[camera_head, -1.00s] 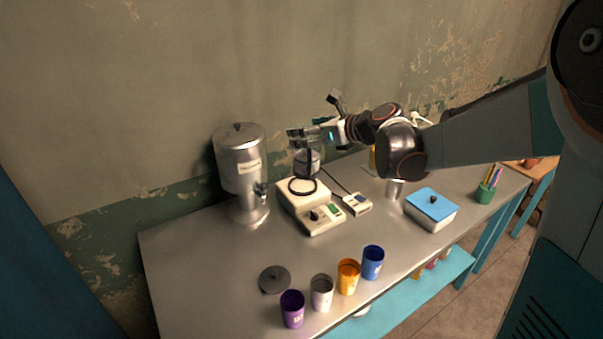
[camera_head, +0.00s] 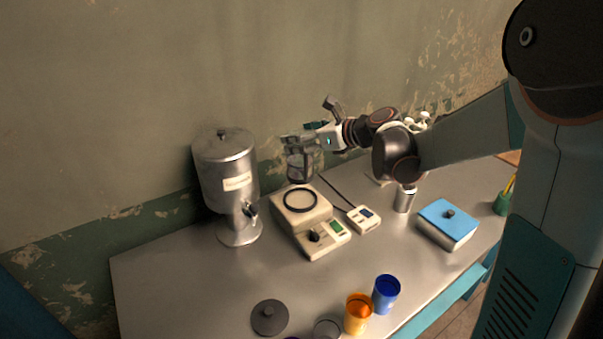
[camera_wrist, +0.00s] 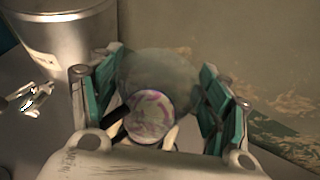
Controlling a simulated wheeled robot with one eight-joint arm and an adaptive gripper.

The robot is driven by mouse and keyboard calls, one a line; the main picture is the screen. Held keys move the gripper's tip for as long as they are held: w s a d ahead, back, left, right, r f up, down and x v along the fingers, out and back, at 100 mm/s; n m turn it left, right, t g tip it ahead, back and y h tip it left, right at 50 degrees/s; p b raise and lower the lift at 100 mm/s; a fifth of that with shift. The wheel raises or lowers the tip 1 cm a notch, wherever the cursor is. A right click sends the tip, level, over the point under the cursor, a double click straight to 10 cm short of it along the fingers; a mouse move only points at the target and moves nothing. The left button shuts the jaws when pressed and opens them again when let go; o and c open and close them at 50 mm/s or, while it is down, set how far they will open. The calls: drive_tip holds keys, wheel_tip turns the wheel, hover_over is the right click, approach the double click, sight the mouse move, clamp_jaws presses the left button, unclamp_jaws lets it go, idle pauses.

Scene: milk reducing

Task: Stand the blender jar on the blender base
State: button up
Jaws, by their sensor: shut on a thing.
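The blender jar (camera_head: 301,168) is a see-through vessel with a dark lower rim. My gripper (camera_head: 301,143) is shut on it near its top and holds it roughly upright, seemingly just above or behind the base. The blender base (camera_head: 325,240) is a cream box with a dark ring on top, a dark knob and a green display. Whether jar and base touch is hard to tell. In the wrist view the round jar (camera_wrist: 160,75) sits between the teal finger pads, seen from above, with a pale, pinkish disc in its middle.
A steel dispenser (camera_head: 226,180) with a tap stands left of the base. A small cream device (camera_head: 363,219), a metal cup (camera_head: 405,199) and a blue-lidded box (camera_head: 447,223) are to the right. A dark lid (camera_head: 269,317), an orange cup (camera_head: 358,313) and a blue cup (camera_head: 386,294) are in front.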

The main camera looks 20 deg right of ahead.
sight(302, 166)
wheel_tip(302, 166, down, 9)
drive_tip(key=b, duration=0.2)
drive_tip(key=shift+b, duration=0.4)
drive_tip(key=shift+f, duration=0.15)
drive_tip(key=o, duration=1.8)
drive_tip(key=shift+c, duration=0.2)
drive_tip(key=p+v, duration=0.3)
drive_tip(key=v, duration=0.9)
drive_tip(key=shift+p, duration=0.4)
